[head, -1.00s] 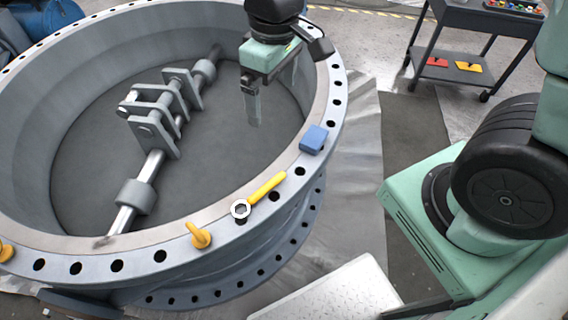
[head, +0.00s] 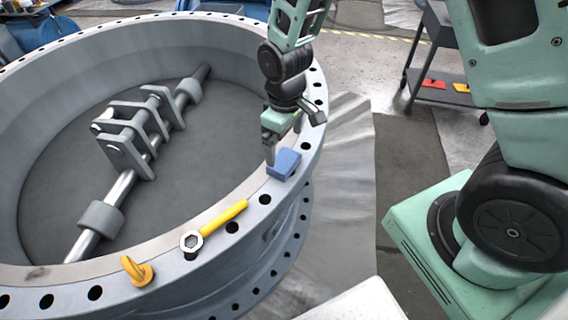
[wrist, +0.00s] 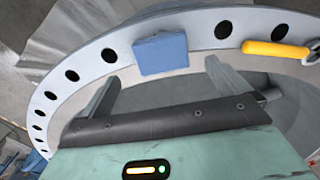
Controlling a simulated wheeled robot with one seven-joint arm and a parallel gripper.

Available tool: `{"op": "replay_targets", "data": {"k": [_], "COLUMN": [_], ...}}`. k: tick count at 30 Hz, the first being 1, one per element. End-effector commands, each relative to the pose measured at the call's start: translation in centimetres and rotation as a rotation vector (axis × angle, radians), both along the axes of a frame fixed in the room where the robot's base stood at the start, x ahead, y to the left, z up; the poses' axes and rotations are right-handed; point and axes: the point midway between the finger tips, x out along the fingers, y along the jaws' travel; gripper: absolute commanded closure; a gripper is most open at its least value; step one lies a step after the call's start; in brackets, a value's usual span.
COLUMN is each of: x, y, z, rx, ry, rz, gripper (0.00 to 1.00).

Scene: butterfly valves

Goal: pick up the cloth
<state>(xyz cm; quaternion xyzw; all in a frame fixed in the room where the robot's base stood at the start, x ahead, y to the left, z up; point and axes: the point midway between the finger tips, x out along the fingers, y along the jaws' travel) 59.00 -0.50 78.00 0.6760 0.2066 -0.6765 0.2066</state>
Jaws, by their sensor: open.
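The cloth (head: 284,164) is a small folded blue pad lying on the flange rim of the large valve ring. In the wrist view the cloth (wrist: 160,54) lies beyond the fingertips, roughly between the two fingers' lines and a little left of their middle. My gripper (head: 271,152) is right beside the cloth in the head view, at its left, over the rim's inner side. In the wrist view my gripper (wrist: 160,78) has its fingers spread wide with nothing between them. Whether a finger touches the cloth is hard to tell.
The valve ring (head: 165,293) has bolt holes along its flange. A shaft with brackets (head: 130,145) spans the ring's inside. A dark cart (head: 440,92) stands at right.

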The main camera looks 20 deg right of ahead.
Motion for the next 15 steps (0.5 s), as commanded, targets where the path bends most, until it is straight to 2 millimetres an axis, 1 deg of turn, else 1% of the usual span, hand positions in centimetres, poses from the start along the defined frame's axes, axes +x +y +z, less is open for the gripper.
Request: {"op": "replay_targets", "data": {"k": [5,12,15], "x": [0.0,-0.1,0.0], "y": [0.0,0.2,0.2], "z": [-1.1,-4.6,-5.6], "rx": [-0.001,-0.001,-0.001], "ry": [0.001,0.003,0.001], "rz": [0.000,0.000,0.001], "gripper": [0.00,0.00,0.00]}}
